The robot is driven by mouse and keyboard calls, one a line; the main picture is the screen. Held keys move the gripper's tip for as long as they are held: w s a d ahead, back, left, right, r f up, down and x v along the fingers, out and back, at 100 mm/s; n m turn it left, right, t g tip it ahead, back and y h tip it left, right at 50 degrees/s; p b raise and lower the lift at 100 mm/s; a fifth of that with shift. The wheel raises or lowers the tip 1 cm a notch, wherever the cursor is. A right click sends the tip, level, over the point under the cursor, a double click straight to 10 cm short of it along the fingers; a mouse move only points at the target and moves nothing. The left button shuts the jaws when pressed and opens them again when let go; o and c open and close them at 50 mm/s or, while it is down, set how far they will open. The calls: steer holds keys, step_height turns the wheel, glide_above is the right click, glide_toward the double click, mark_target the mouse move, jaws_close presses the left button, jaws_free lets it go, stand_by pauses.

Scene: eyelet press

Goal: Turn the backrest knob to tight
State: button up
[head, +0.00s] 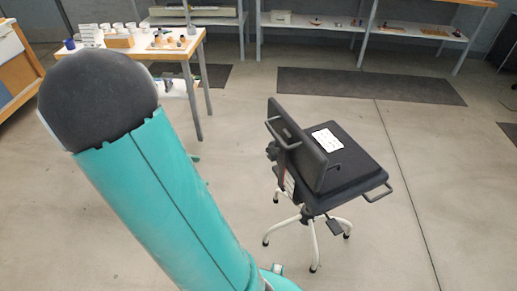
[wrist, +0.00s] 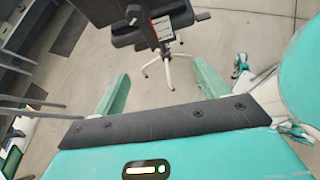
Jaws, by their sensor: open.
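A black office chair (head: 345,178) stands on a white star base in the head view, its backrest (head: 302,146) toward the left. A small dark knob (head: 271,152) shows at the rear of the backrest; its setting is too small to read. In the wrist view the chair (wrist: 181,14) is upper middle, with a red and white label (wrist: 160,28) on its rear upright. A dark knob-like part (wrist: 133,13) is beside that label. My gripper (wrist: 159,70) is open and empty, its green fingers apart, with the chair beyond the fingertips. The gripper is not visible in the head view.
A wooden-topped table (head: 178,46) with cups and small items stands at the upper left. Shelves (head: 330,22) line the back wall. A dark mat (head: 370,85) lies behind the chair. The concrete floor around the chair is clear. My teal arm covers the left foreground.

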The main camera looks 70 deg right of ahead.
steer(key=s+d+f+n+g+h, duration=0.2)
steer(key=s+d+f+n+g, duration=0.15)
steer(key=d+f, duration=0.35)
steer(key=n+h, duration=0.3)
steer(key=n, duration=0.3)
glide_toward(269, 154)
steer(key=shift+h, duration=0.3)
steer(key=x, duration=1)
steer(key=shift+s+d+f, duration=0.15)
steer(key=shift+d+f, duration=0.05)
steer(key=shift+f, duration=0.1)
steer(key=shift+c, duration=0.2)
steer(key=c, duration=0.9)
